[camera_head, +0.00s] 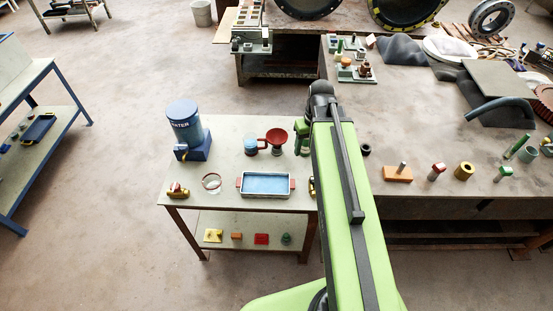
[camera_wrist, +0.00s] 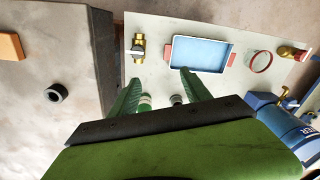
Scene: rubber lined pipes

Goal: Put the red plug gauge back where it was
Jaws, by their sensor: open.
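A red-topped piece with a grey cylinder (camera_head: 436,173), which looks like the red plug gauge, stands on the large workbench (camera_head: 420,205) at right in the head view. It is too small there to be sure. It does not show in the wrist view. My gripper (camera_wrist: 162,84) is open over the small table, its two green fingers spread. A green-and-white item (camera_wrist: 145,102) and a dark round item (camera_wrist: 178,99) show between the fingers, partly hidden by my gripper body. I see nothing held.
An orange block with a peg (camera_head: 398,174), a brass bushing (camera_head: 464,171) and a black ring (camera_head: 366,149) stand on the workbench. The small table holds a blue tray (camera_head: 265,195), a blue water container (camera_head: 184,125) and a red funnel (camera_head: 275,137). A gap separates table and workbench.

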